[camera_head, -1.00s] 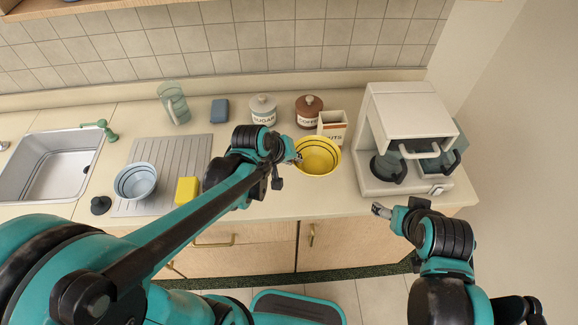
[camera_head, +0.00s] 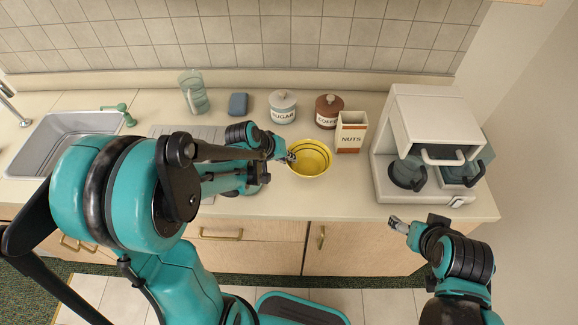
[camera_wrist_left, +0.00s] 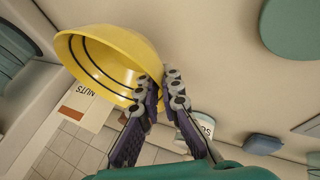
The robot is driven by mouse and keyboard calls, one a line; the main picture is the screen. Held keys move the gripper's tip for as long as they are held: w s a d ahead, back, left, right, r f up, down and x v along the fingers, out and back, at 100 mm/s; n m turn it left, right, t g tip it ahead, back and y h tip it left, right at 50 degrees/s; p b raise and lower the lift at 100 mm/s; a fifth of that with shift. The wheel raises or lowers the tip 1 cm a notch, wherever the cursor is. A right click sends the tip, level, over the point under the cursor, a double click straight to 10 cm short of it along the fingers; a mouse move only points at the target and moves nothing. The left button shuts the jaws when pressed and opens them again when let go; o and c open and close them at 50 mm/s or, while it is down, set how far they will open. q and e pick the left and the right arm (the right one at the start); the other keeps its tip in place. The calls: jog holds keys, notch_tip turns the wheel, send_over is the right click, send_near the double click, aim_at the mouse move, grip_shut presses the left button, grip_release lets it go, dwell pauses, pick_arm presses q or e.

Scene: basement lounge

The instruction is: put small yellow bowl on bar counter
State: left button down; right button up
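The small yellow bowl (camera_head: 310,160) is over the bar counter (camera_head: 345,197), left of and in front of the nuts box. It also shows in the left wrist view (camera_wrist_left: 105,60), with dark rings inside. My left gripper (camera_head: 287,157) is at the bowl's left rim. In the wrist view the fingertips (camera_wrist_left: 160,82) are close together on the rim, shut on it. I cannot tell whether the bowl's base touches the counter. My right gripper (camera_head: 398,224) is in front of the counter edge, below the coffee machine, apart from the bowl; its finger opening is unclear.
A nuts box (camera_head: 350,138), coffee jar (camera_head: 329,115) and sugar jar (camera_head: 283,110) stand behind the bowl. A coffee machine (camera_head: 400,125) stands at the right. A blue sponge (camera_head: 238,104), pitcher (camera_head: 194,96) and sink (camera_head: 60,140) are left. Counter between bowl and machine is clear.

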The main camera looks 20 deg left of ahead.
pick_arm(q)
notch_tip(320, 180, down, 3)
jog(key=shift+b, duration=0.6)
jog(key=shift+f, duration=0.3)
jog(key=shift+f, duration=0.1)
jog(key=c, duration=1.7)
grip_release()
